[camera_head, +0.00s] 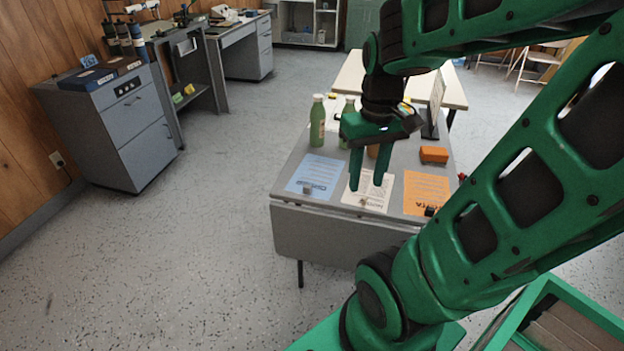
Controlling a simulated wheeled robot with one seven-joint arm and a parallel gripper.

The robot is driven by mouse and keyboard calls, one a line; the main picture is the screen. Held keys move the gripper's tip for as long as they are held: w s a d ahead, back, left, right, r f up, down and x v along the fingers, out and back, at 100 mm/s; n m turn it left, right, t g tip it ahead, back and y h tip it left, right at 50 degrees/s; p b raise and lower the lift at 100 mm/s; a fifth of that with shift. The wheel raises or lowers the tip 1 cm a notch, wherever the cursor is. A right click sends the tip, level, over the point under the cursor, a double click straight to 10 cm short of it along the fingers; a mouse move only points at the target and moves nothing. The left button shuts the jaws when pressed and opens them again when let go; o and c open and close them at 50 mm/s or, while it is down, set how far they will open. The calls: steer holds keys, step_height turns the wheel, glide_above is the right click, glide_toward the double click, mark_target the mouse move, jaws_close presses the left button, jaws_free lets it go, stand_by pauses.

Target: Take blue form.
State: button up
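The blue form (316,173) lies flat at the front left of the grey table (340,231), with a small grey block (307,188) on its lower part. My green gripper (367,187) points down over the white form (368,200), to the right of the blue form. Its two fingers are apart and nothing shows between them. Its height above the table is hard to tell. An orange form (427,191) lies to the right of the white one, with a small dark object (429,211) at its lower edge.
Green bottles (317,125) stand behind the blue form, one partly hidden by my gripper. An orange box (433,155) and a dark upright stand (430,125) are at the right. Grey drawer cabinets (140,130) line the left wall. Open floor (190,260) lies left of the table.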

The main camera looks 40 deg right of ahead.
steer(key=w+d+f+n, duration=0.2)
steer(key=w+n, duration=0.3)
steer(key=w, duration=0.5)
steer(key=n+t, duration=0.1)
steer(key=n, duration=0.4)
glide_toward(307, 186)
steer(key=shift+d+f+y, duration=0.2)
steer(key=shift+d+f, duration=0.05)
steer(key=shift+f, duration=0.25)
steer(key=shift+d+f+y, duration=0.2)
steer(key=shift+f, duration=0.3)
steer(key=shift+w+a+f, duration=0.1)
steer(key=shift+f, duration=0.95)
steer(key=shift+w+a+f, duration=0.1)
steer(key=shift+a+f, duration=0.05)
steer(key=shift+f, duration=0.9)
steer(key=shift+w+a+f, duration=0.1)
steer(key=shift+f, duration=0.9)
steer(key=shift+c, duration=0.6)
jaws_close()
